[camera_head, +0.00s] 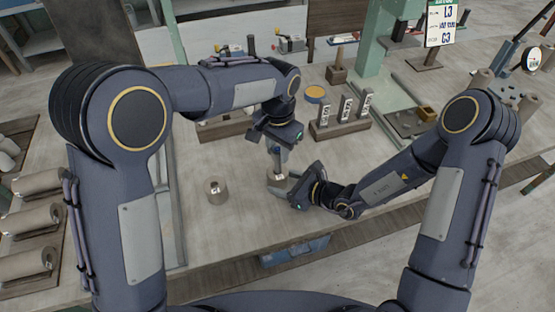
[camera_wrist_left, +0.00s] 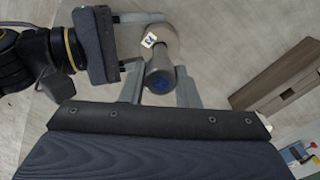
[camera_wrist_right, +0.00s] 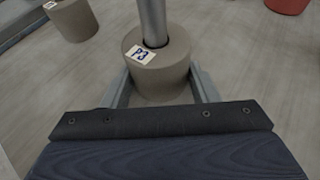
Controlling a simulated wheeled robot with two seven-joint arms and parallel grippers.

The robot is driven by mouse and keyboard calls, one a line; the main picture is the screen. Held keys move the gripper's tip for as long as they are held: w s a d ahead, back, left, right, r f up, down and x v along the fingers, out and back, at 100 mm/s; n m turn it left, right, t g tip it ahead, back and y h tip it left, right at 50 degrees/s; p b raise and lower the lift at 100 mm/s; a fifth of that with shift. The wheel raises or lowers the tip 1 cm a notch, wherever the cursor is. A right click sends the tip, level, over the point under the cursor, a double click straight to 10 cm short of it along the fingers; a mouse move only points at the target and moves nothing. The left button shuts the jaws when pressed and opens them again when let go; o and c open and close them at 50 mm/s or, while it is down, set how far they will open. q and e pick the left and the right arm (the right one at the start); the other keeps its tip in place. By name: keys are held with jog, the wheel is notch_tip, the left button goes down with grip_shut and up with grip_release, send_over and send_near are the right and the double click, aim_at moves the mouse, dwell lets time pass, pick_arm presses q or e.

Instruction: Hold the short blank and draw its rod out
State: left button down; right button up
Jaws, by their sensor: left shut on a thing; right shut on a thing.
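The short blank (camera_head: 280,179) is a grey-brown clay cylinder on the table, partly hidden by my right gripper in the head view. In the right wrist view the blank (camera_wrist_right: 158,78) carries a label reading P3. My right gripper (camera_wrist_right: 160,90) is shut around its sides. A grey metal rod (camera_wrist_right: 152,22) stands upright in the hole in its top; how deep it sits is hidden. My left gripper (camera_head: 277,148) is above the blank, shut on the rod's upper part.
Another labelled clay cylinder (camera_head: 214,191) stands to the left on open table. Behind are a rack with several labelled posts (camera_head: 345,115) and a yellow-topped round tin (camera_head: 316,93). A blue object (camera_head: 296,250) is at the front edge. Long clay rolls (camera_head: 30,220) lie at far left.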

pick_arm(q)
notch_tip(320, 180, up, 5)
jog(key=shift+f, duration=0.15)
pick_arm(e)
jog(key=o, duration=1.2)
jog(key=shift+d, duration=0.1)
jog(key=v, duration=1.2)
jog(key=shift+s+f, duration=0.1)
pick_arm(q)
jog(key=shift+f, duration=0.1)
